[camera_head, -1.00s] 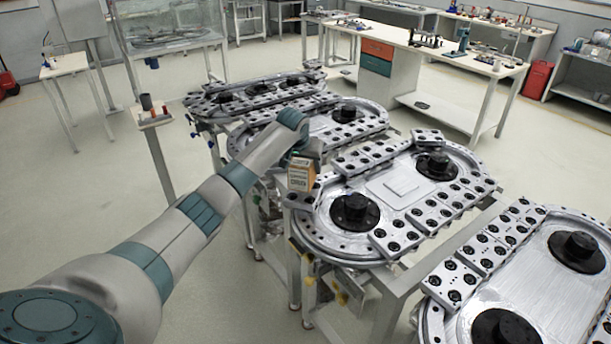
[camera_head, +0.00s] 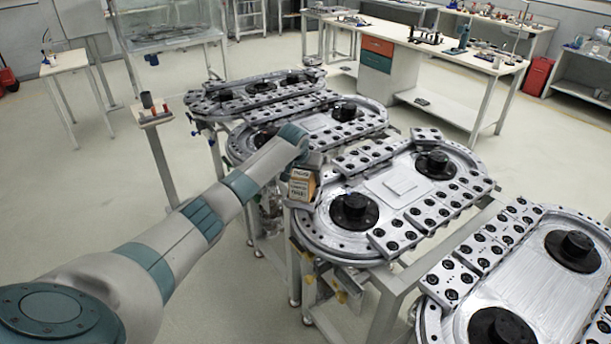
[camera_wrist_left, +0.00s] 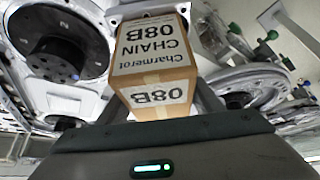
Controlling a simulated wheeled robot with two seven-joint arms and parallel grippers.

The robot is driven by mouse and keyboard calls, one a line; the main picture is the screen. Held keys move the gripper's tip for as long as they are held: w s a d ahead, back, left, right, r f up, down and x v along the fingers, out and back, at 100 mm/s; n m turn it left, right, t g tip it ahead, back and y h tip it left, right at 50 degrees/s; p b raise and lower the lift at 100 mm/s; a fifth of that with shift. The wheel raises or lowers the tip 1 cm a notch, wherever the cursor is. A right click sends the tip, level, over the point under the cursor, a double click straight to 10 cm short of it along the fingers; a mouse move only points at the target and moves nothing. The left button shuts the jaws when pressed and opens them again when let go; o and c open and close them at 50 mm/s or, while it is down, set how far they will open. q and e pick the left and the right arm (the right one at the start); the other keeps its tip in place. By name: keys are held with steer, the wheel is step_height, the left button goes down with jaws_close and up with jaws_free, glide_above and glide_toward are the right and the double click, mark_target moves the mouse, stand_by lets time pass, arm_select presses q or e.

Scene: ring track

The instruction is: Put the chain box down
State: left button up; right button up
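The chain box (camera_head: 301,186) is a small brown carton with white labels. In the head view it is at the left rim of the middle ring track (camera_head: 330,238). My left gripper (camera_head: 304,172) is above and around it. In the left wrist view the box (camera_wrist_left: 153,65) sits between the two fingers of the gripper (camera_wrist_left: 157,98), its label reading "Charmerot CHAIN 08B" upside down. The gripper is shut on it. I cannot tell whether the box's underside touches the track. My right gripper is not in view.
More ring tracks stand behind (camera_head: 262,92) and at the front right (camera_head: 520,285), with black hubs and metal carriages. A small stand (camera_head: 152,115) is to the left of my arm. A workbench (camera_head: 440,55) stands at the back.

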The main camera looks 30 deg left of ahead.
mark_target(300, 176)
arm_select(q)
steer(key=shift+o, duration=0.7)
steer(key=shift+r, duration=0.2)
steer(key=b+v, duration=0.3)
steer(key=v, duration=0.9)
stand_by(1.0)
